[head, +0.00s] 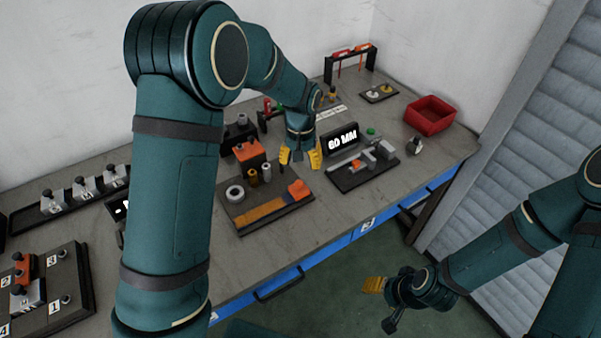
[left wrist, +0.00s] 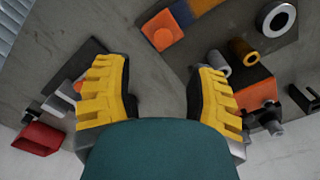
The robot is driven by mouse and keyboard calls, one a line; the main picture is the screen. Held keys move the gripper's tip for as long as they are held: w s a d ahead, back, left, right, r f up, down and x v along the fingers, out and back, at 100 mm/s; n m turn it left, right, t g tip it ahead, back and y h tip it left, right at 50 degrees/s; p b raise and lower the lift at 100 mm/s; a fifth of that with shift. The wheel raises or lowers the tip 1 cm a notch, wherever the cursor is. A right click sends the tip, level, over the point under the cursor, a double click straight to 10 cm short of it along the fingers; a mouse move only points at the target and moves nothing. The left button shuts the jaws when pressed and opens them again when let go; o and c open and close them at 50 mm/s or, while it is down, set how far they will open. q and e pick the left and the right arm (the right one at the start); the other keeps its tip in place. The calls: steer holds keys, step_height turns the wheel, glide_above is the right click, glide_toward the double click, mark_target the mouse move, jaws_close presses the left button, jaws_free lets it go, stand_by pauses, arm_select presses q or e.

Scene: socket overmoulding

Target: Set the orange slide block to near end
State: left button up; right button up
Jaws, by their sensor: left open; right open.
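An orange block (head: 299,189) sits at the right end of a blue and amber strip on a dark brown board (head: 240,222). In the left wrist view this block (left wrist: 161,31) is at the top, ahead of my fingers and apart from them. My left gripper (head: 301,158) is open and empty above the bench, just behind the board's right end. Its yellow fingers (left wrist: 156,104) are spread in the left wrist view with bare bench between them. My right gripper (head: 374,285) is open and empty, low in front of the bench.
A dark fixture with a small red-orange block (head: 367,160) and a "60 MM" display (head: 342,141) stands right of my left gripper. A grey ring (head: 235,194), small cylinders and an orange-topped block (head: 249,150) crowd its left. A red bin (head: 431,115) stands far right.

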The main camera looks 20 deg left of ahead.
arm_select(q)
step_height(320, 180, up, 4)
steer(key=shift+f, duration=0.15)
steer(key=shift+f, duration=0.1)
stand_by(0.5)
